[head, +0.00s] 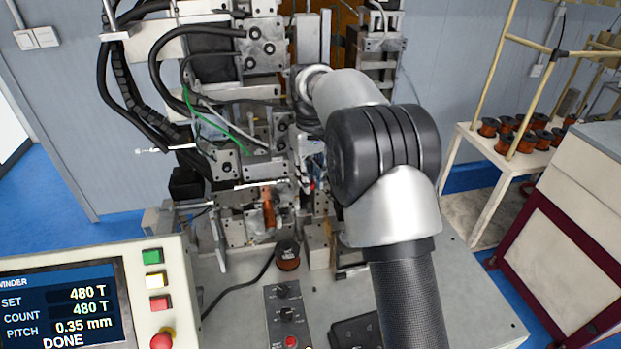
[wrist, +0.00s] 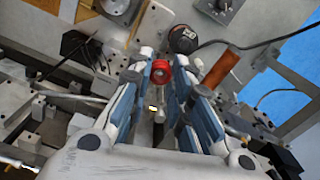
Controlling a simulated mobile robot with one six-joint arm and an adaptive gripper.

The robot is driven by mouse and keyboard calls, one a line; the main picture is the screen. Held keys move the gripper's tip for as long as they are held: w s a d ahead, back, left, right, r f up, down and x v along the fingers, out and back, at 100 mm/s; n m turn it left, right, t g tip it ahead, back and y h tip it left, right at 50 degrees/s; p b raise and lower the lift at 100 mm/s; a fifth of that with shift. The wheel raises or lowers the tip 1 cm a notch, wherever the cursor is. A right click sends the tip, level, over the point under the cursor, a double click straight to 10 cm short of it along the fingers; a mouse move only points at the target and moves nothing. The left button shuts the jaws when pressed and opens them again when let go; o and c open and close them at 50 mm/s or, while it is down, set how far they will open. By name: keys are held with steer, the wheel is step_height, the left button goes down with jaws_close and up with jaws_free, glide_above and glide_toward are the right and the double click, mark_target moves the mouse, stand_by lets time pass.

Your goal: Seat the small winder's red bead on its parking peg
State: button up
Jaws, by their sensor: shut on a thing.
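The red bead (wrist: 161,73) is a small ring with a dark centre, held between the tips of my gripper (wrist: 163,68) in the wrist view. The blue-padded fingers stand on either side of it. In the head view my gripper (head: 311,165) is mostly hidden behind my own arm, in front of the winder (head: 262,130). A small spot of red, likely the bead (head: 313,185), shows just below it. I cannot make out the parking peg for certain in either view. I cannot tell whether the bead touches anything besides the fingers.
A copper-coloured coil (head: 268,208) hangs left of my gripper; it also shows in the wrist view (wrist: 222,68). A dark round spool (head: 288,254) stands on the bench, behind a knob box (head: 287,315). Metal plates and cables crowd the winder.

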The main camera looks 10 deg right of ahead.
steer(key=s+f+b, duration=0.3)
steer(key=f+b, duration=0.1)
steer(key=f, duration=0.3)
steer(key=s+f+b, duration=0.3)
steer(key=f+b, duration=0.1)
steer(key=f, duration=0.3)
steer(key=n+b, duration=0.2)
steer(key=b, duration=0.4)
glide_above(314, 287)
step_height(314, 287, down, 10)
steer(key=shift+s+r, duration=0.1)
steer(key=shift+r, duration=0.15)
steer(key=shift+f+b, duration=1.85)
steer(key=shift+f, duration=0.6)
steer(key=shift+f, duration=0.1)
steer(key=shift+f+b, duration=0.6)
steer(key=shift+f, duration=0.4)
steer(key=o, duration=0.7)
steer(key=shift+d, duration=0.1)
steer(key=shift+r, duration=0.1)
